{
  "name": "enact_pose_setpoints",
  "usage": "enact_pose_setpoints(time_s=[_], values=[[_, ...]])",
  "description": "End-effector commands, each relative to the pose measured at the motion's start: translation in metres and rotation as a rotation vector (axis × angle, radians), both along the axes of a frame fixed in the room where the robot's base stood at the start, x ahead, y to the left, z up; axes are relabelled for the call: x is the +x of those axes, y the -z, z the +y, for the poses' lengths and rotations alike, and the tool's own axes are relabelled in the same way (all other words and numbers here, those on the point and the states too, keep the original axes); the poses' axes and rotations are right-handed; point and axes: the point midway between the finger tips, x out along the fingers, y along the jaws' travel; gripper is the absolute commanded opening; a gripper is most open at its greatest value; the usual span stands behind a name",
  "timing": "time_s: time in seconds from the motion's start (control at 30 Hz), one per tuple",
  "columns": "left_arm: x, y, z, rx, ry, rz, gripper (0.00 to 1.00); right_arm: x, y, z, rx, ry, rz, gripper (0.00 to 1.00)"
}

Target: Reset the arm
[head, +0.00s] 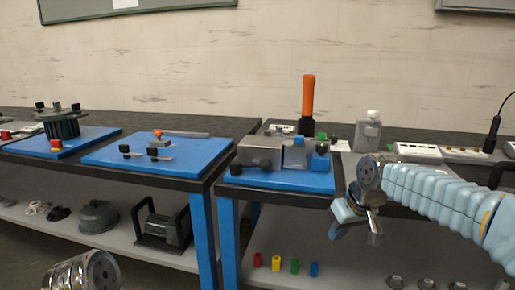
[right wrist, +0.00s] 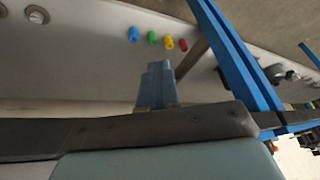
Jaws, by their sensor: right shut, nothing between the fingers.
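My right arm comes in from the right in the head view. Its gripper (head: 345,226) hangs in front of the right table's front edge, pointing down and to the left. In the right wrist view its fingers (right wrist: 157,84) are together and hold nothing. It is apart from the things on the table. My left gripper is not in view; only a metallic part of my left arm shows at the bottom left of the head view.
A grey vise-like device (head: 272,152) sits on a blue board (head: 290,182), left of the gripper. Another blue board (head: 195,165) lies left. Small coloured cylinders (head: 276,263) stand on the lower shelf.

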Motion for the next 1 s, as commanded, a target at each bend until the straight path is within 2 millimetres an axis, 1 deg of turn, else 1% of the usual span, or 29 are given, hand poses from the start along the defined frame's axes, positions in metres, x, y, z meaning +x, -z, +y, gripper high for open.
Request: enact_pose_setpoints(time_s=[0.03, 0.07, 0.1, 0.17, 0.2, 0.27, 0.3, 0.37, 0.4, 0.47, 0.5, 0.6, 0.7, 0.8, 1.0], values=[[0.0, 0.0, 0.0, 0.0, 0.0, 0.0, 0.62, 0.005, 0.047, 0.01, 0.014, 0.001, 0.043, 0.0], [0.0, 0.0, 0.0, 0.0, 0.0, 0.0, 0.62, 0.007, 0.073, 0.016, 0.026, 0.006, 0.06, 0.0], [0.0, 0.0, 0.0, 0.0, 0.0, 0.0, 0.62, 0.007, 0.108, 0.024, 0.043, 0.013, 0.082, 0.0], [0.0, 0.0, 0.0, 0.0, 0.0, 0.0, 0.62, 0.002, 0.16, 0.035, 0.072, 0.029, 0.118, 0.0], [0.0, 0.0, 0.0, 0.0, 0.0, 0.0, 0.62, -0.005, 0.194, 0.041, 0.091, 0.043, 0.141, 0.0], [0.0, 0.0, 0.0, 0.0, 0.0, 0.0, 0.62, -0.021, 0.244, 0.05, 0.121, 0.071, 0.179, 0.0], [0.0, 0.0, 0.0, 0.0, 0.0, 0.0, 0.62, -0.036, 0.276, 0.056, 0.14, 0.093, 0.205, 0.0], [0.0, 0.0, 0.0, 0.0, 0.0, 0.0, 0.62, -0.063, 0.321, 0.064, 0.168, 0.13, 0.245, 0.0], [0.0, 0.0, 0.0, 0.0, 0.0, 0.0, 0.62, -0.084, 0.347, 0.068, 0.185, 0.156, 0.27, 0.0], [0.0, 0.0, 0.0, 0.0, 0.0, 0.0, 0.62, -0.117, 0.38, 0.074, 0.207, 0.201, 0.307, 0.0], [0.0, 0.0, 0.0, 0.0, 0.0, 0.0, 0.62, -0.139, 0.399, 0.077, 0.218, 0.229, 0.331, 0.0], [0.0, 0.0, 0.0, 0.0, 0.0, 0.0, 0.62, -0.188, 0.429, 0.082, 0.236, 0.293, 0.376, 0.0], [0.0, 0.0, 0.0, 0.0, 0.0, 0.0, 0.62, -0.221, 0.443, 0.084, 0.245, 0.338, 0.403, 0.0], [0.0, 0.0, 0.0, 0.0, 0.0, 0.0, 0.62, -0.236, 0.448, 0.085, 0.248, 0.361, 0.412, 0.0], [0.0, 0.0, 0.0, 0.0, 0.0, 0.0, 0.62, -0.238, 0.448, 0.085, 0.249, 0.364, 0.412, 0.0]])
